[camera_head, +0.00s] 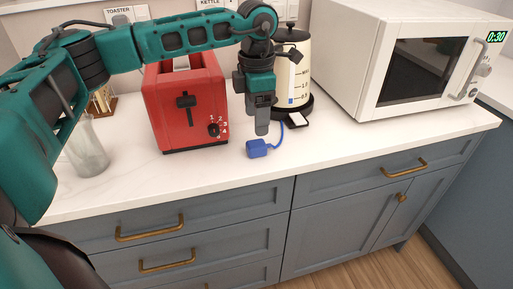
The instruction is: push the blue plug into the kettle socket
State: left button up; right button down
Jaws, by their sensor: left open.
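The blue plug (258,148) lies on the white counter in front of the kettle, with its blue cord running back toward the kettle base. The cream kettle (296,78) stands on a black base and is partly hidden by my left arm. The wall socket labelled KETTLE (210,4) is at the top edge, mostly cut off and partly behind my arm. My left gripper (262,130) points down just above and behind the plug, open with nothing visible between its fingers; I cannot tell if it touches the plug. My right gripper is not in view.
A red toaster (188,105) stands left of the gripper, and a socket labelled TOASTER (125,14) is above it. A white microwave (395,55) fills the right back. A glass (87,150) stands at left. The counter front is clear.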

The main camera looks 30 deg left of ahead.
aim_at(256, 143)
pick_arm(q)
jog(key=shift+f, duration=0.9)
notch_tip(256, 143, down, 5)
jog(key=shift+s+f, duration=0.1)
jog(key=shift+c, duration=0.4)
jog(key=c, duration=1)
notch_tip(256, 143, up, 20)
jog(key=shift+p, duration=0.45)
